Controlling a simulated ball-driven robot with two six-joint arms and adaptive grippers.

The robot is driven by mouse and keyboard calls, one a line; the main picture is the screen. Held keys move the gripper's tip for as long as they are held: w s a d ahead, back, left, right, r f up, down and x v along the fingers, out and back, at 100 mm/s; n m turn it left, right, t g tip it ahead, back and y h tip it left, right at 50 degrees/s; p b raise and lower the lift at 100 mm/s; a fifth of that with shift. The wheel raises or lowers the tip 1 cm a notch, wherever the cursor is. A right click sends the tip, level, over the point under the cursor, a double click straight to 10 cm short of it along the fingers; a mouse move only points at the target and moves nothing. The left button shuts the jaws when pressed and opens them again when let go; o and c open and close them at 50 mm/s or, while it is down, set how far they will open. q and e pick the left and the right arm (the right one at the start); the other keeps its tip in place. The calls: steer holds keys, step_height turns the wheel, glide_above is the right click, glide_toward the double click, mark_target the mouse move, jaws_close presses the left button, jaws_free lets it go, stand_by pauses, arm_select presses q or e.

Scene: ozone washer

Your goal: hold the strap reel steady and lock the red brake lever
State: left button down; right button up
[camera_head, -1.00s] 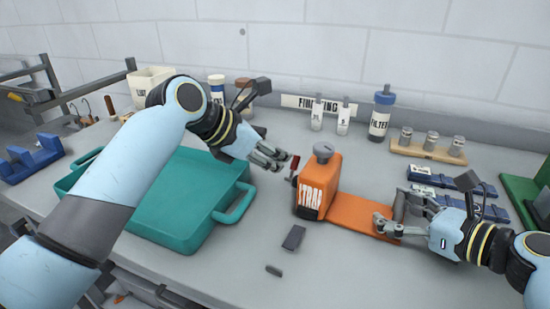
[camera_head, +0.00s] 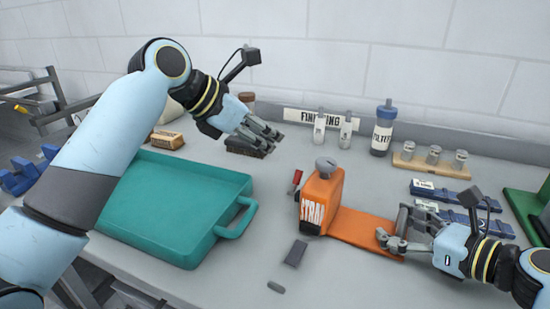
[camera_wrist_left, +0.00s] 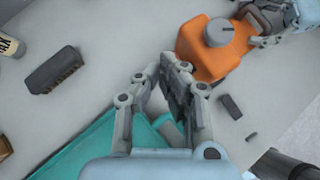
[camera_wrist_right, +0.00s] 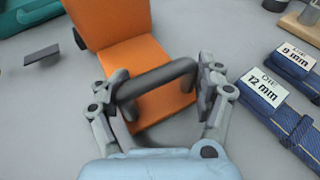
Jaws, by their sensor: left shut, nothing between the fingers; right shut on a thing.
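The orange strap reel (camera_head: 322,200), with a grey knob on top, stands upright on the bench. Its red brake lever (camera_head: 296,179) sticks up at its left side. An orange strap (camera_head: 362,232) runs right from the reel to a dark grey handle (camera_wrist_right: 158,80). My right gripper (camera_head: 397,238) is shut on this handle at the strap's end. My left gripper (camera_head: 272,137) is shut and empty, above the bench, back and left of the lever and apart from it. In the left wrist view the reel (camera_wrist_left: 207,52) lies beyond the fingers; the lever cannot be made out there.
A teal tray (camera_head: 246,218) lies left of the reel. A dark brush (camera_head: 244,147) is beneath my left gripper. Two small dark pieces, one a block (camera_head: 295,253), lie in front of the reel. Bottles (camera_head: 382,130) stand behind; blue straps (camera_head: 440,191) lie right.

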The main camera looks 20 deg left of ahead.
steer(key=shift+s+f, duration=0.25)
steer(key=shift+f, duration=0.2)
arm_select(q)
steer(key=r, duration=0.1)
steer(key=a+r, duration=0.1)
steer(key=r, duration=0.1)
steer(key=shift+w+a+r, duration=0.1)
steer(key=shift+a+r, duration=0.2)
steer(key=shift+r, duration=0.05)
arm_select(e)
steer(key=o, duration=1)
arm_select(q)
steer(key=shift+a, duration=0.1)
arm_select(e)
steer(key=shift+w, duration=0.1)
steer(key=shift+r, duration=0.1)
steer(key=shift+d, duration=0.1)
